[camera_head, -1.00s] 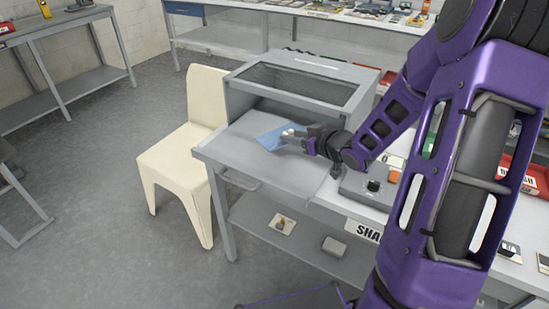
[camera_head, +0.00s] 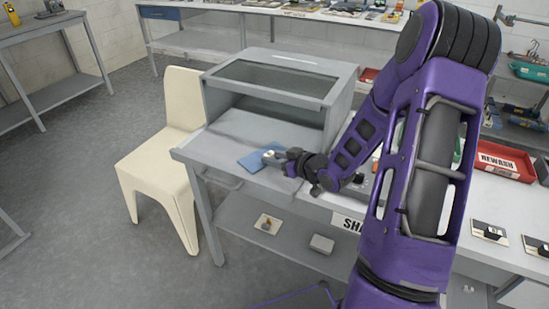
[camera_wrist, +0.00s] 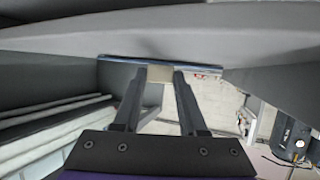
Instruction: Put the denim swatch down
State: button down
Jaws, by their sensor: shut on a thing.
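The denim swatch (camera_head: 260,157) is a small blue cloth square. It is at the grey shelf (camera_head: 225,150) in front of the open washer box. My gripper (camera_head: 278,157) is shut on its right side, coming from the right. The swatch looks nearly flat and close to the shelf; I cannot tell whether it touches all over. In the wrist view my gripper's fingers (camera_wrist: 160,76) reach a thin bluish edge (camera_wrist: 118,59), which looks like the swatch seen edge-on. The fingertips partly hide the swatch's right side in the head view.
The grey washer box (camera_head: 340,98) with a glass top stands behind the shelf. A cream chair (camera_head: 155,165) is at the left. A red REWASH tray (camera_head: 500,165) sits on the bench at right. The shelf's left part is clear.

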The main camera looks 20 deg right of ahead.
jog(key=shift+c, duration=2.3)
grip_release()
jog(key=shift+f, duration=0.1)
jog(key=shift+r+p, duration=0.3)
jog(key=p+v, duration=0.2)
jog(key=v, duration=1)
jog(key=shift+f, duration=0.1)
